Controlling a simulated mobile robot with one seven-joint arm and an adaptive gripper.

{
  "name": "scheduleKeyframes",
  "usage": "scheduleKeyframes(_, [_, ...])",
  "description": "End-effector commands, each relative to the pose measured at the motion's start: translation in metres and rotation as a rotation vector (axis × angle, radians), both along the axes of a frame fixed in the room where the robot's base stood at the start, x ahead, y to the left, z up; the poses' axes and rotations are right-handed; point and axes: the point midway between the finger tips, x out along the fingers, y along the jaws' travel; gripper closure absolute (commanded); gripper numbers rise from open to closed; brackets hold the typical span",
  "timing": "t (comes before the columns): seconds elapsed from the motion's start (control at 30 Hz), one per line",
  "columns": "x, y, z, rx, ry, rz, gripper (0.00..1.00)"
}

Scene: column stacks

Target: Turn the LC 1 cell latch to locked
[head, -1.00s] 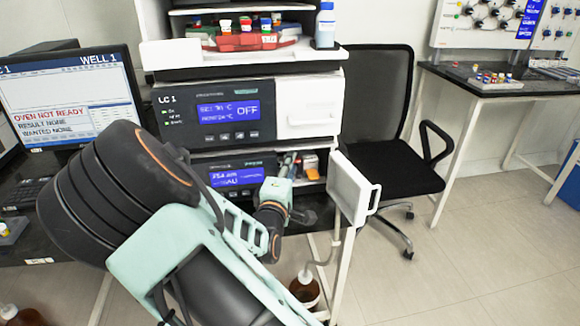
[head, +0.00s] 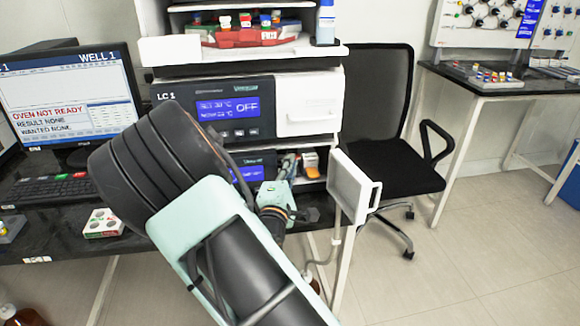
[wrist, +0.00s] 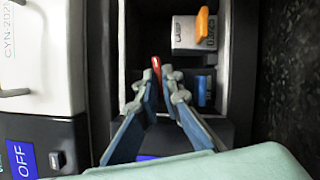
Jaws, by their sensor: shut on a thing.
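The LC 1 unit (head: 300,88) stands mid-bench, its upper display reading OFF. Below it is a module with an open dark bay (wrist: 146,40). My gripper (wrist: 163,74) reaches into this bay, fingertips closed around a thin red-tipped piece (wrist: 156,63), which looks like the cell latch lever. Most of that piece is hidden between the fingers; its locked or unlocked position cannot be told. In the head view my gripper (head: 287,165) is at the bay's opening, small and partly hidden by my wrist.
A lamp block (wrist: 186,34) with an orange handle (wrist: 202,24) and a blue part (wrist: 204,90) sit in the bay beside my fingers.

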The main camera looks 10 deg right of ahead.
Motion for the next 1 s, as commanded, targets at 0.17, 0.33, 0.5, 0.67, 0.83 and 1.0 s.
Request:
scheduleKeyframes(0.17, [0.0001,-0.0016,-0.0033,-0.169,0.000,-0.001,1.00])
scheduleKeyframes(0.33, [0.0002,-0.0016,-0.0037,-0.333,0.002,0.000,1.00])
scheduleKeyframes(0.5, [0.0000,-0.0023,-0.0041,-0.495,0.002,0.001,1.00])
scheduleKeyframes(0.67, [-0.0001,-0.0037,-0.0042,-0.648,0.004,0.001,1.00])
scheduleKeyframes(0.83, [-0.0001,-0.0047,-0.0044,-0.809,0.004,0.002,1.00])
scheduleKeyframes(1.0, [-0.0001,-0.0056,-0.0042,-0.967,0.004,0.004,1.00])
